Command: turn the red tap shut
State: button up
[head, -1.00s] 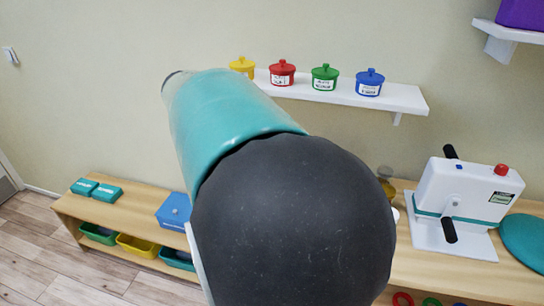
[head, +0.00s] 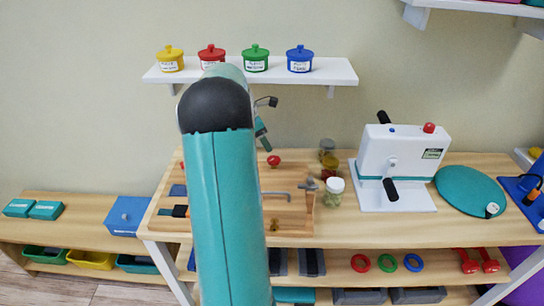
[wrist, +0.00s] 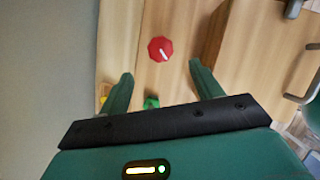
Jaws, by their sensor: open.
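The red tap (wrist: 161,49) is an octagonal red knob with a white line on its face, mounted on a wooden board (wrist: 120,42). A red knob (head: 273,160), apparently the same one, shows in the head view on the board at the back of the bench. My gripper (wrist: 161,70) is open and empty, with its two green fingers apart and the red knob in view just beyond and between their tips. In the head view my gripper (head: 262,130) is partly behind my arm, just above the knob. My arm hides the middle of the board.
Metal fittings (head: 276,195) stick out from the board. Small jars (head: 334,190) and a white hand-crank device (head: 400,165) stand right of it. A shelf (head: 335,72) with several coloured pots hangs above. A blue box (head: 128,215) sits on the lower bench left.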

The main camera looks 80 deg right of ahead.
aim_at(274, 159)
jog(key=x, duration=0.9)
jog(key=shift+f, duration=0.2)
jog(key=c, duration=1)
